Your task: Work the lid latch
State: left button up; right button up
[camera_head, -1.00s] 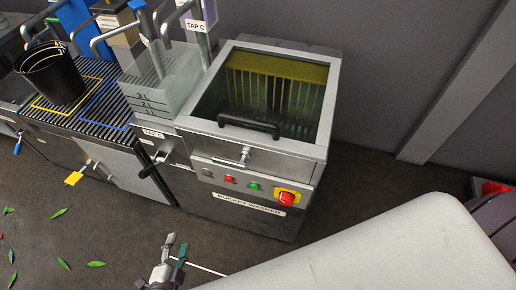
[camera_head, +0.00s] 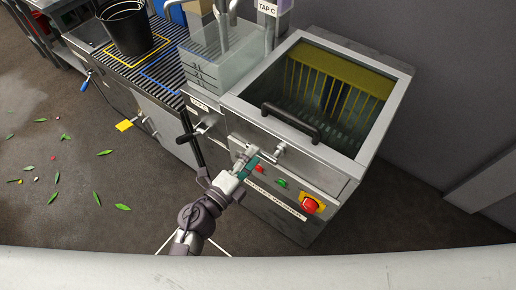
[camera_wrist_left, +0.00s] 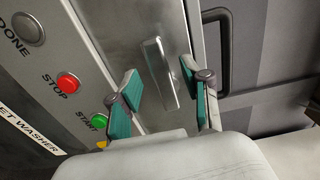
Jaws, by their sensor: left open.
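The lid latch (camera_head: 281,149) is a small silver handle on the upper front of the bucket washer, below the lid's black handle (camera_head: 291,122). In the left wrist view the latch (camera_wrist_left: 160,74) is a pale metal bar ahead of my fingers. My left gripper (camera_head: 247,162) is beside the latch, over the front panel. Its teal-padded fingers are open in the left wrist view (camera_wrist_left: 161,82), one on each side of the latch bar. I cannot tell whether either finger touches it. The washer lid (camera_head: 325,95) is down. My right gripper is not in view.
Red and green buttons (camera_head: 281,183) and a red emergency stop (camera_head: 310,205) sit below the latch. A black-handled tap lever (camera_head: 187,128) is close left of my arm. A black bucket (camera_head: 127,28) stands on the ribbed rack. Leaves lie on the floor.

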pick_arm(q)
jog(key=shift+x, duration=1.5)
jog(key=shift+c, duration=0.2)
grip_shut()
